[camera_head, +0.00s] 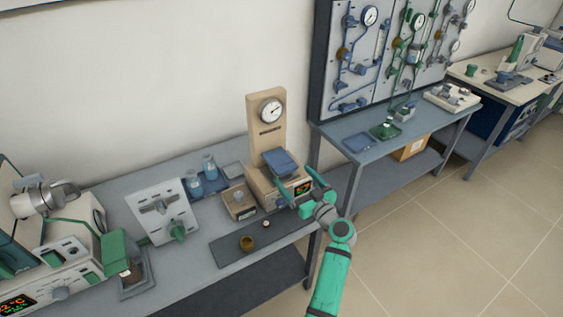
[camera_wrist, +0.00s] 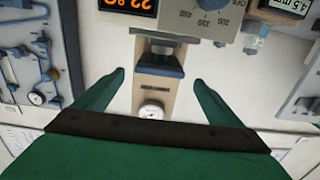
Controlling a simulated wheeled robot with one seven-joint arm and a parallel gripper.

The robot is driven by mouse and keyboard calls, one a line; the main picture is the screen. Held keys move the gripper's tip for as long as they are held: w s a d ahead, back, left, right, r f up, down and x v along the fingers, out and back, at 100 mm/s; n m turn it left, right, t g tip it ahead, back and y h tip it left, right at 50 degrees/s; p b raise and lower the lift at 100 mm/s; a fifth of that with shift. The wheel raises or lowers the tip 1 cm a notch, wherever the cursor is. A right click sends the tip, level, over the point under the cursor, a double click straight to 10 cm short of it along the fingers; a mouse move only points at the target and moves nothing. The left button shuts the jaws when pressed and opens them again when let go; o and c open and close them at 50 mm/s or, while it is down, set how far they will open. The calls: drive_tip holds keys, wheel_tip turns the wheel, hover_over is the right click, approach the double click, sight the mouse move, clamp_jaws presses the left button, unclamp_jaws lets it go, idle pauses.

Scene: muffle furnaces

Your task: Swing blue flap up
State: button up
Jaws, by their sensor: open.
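The blue flap (camera_head: 281,162) sits low on top of a beige furnace (camera_head: 263,187), in front of its tall back column (camera_head: 267,113) with a round gauge. It looks nearly flat; its exact tilt is hard to tell. The dark blue flap (camera_wrist: 157,66) also shows in the wrist view, upside down, in the gap between my fingers. My gripper (camera_head: 297,184) is open and empty at the front of the furnace, near its orange display. In the wrist view my gripper (camera_wrist: 160,77) has its fingers spread on either side of the flap; contact is not visible.
A small beige box (camera_head: 239,201) and blue bottles (camera_head: 210,167) stand left of the furnace. A gauge panel (camera_head: 350,60) rises at the right. Floor is open at right.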

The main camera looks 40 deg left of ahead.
sight(284, 166)
drive_tip(key=x, duration=0.8)
drive_tip(key=shift+w+a, duration=0.3)
drive_tip(key=shift+a, duration=0.6)
drive_tip(key=c, duration=0.4)
drive_tip(key=shift+d+f, duration=0.1)
drive_tip(key=c, duration=1.1)
